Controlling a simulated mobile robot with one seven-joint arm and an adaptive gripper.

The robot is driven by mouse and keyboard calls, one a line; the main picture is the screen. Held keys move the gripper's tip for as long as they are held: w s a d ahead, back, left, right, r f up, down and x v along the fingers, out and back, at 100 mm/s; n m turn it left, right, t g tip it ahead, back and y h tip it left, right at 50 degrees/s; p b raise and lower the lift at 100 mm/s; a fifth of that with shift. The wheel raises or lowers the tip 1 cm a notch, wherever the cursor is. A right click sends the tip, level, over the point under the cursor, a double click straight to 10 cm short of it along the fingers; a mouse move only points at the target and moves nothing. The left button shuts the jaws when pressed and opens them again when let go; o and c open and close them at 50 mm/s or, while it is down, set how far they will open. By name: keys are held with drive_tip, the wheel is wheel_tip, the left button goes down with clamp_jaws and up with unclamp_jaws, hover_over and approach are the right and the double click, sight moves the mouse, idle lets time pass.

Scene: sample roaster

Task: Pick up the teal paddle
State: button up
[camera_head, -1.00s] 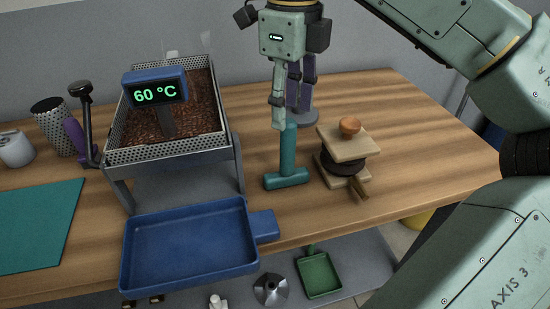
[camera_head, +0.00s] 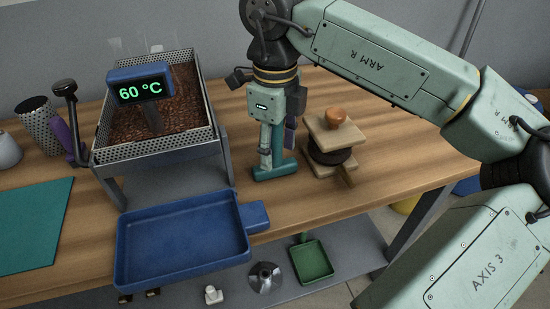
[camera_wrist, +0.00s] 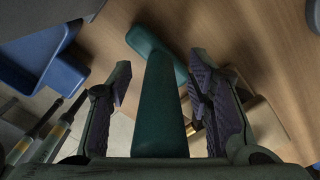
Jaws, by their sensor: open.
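The teal paddle (camera_head: 275,171) stands upright on the wooden table, its wide T-shaped end down on the wood. In the wrist view its long handle (camera_wrist: 161,105) runs up between my two open fingers, with the wide end farther off. My gripper (camera_head: 271,147) points down around the handle in the head view. The wrist view shows gaps between my gripper's (camera_wrist: 160,95) purple finger pads and the handle on both sides. The top of the handle is hidden by my gripper in the head view.
A wooden press (camera_head: 331,136) with a round knob stands close right of the paddle. The roaster tray of beans (camera_head: 164,115) with a 60 °C display (camera_head: 141,90) is left. A blue tray (camera_head: 182,277) sits at the front edge. A green scoop (camera_head: 312,261) lies on the lower shelf.

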drive_tip(key=shift+c, duration=0.5)
clamp_jaws()
drive_tip(key=shift+r, duration=0.1)
